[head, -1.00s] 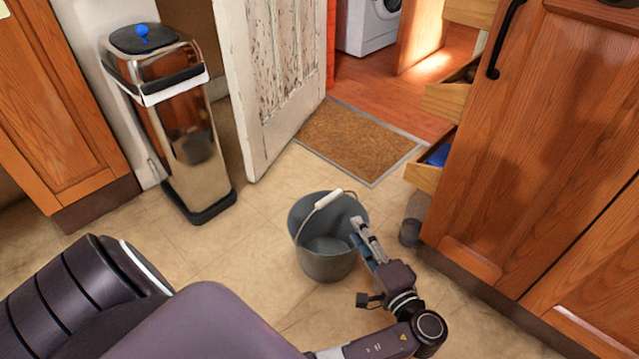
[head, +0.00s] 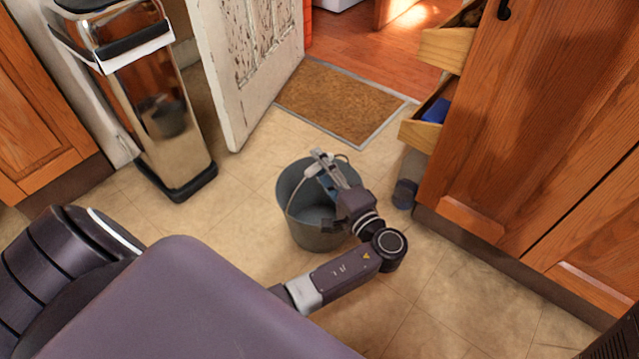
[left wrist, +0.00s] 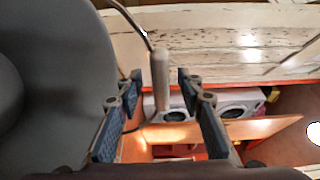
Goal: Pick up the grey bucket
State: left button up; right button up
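The grey bucket (head: 305,232) stands upright on the tiled floor, its wire handle raised with a pale grip (head: 312,170). My left gripper (head: 324,160) is over the bucket's opening at the handle, hiding part of the bucket's right side. In the left wrist view the bucket (left wrist: 60,75) fills the left side. There the handle grip (left wrist: 160,75) lies between the two separated fingers of my left gripper (left wrist: 158,85), with gaps on both sides. My right gripper is not in view.
A small grey container (head: 404,194) stands right of the bucket beside the wooden cabinet (head: 520,140). An open drawer (head: 425,130) juts out above it. A metal bin (head: 155,115) and open door (head: 250,70) are behind left. A brown doormat (head: 340,100) lies behind.

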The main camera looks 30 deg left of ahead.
pick_arm(q)
jog(key=shift+a, duration=0.15)
grip_shut()
jog(key=shift+r, duration=0.1)
dwell(0.3)
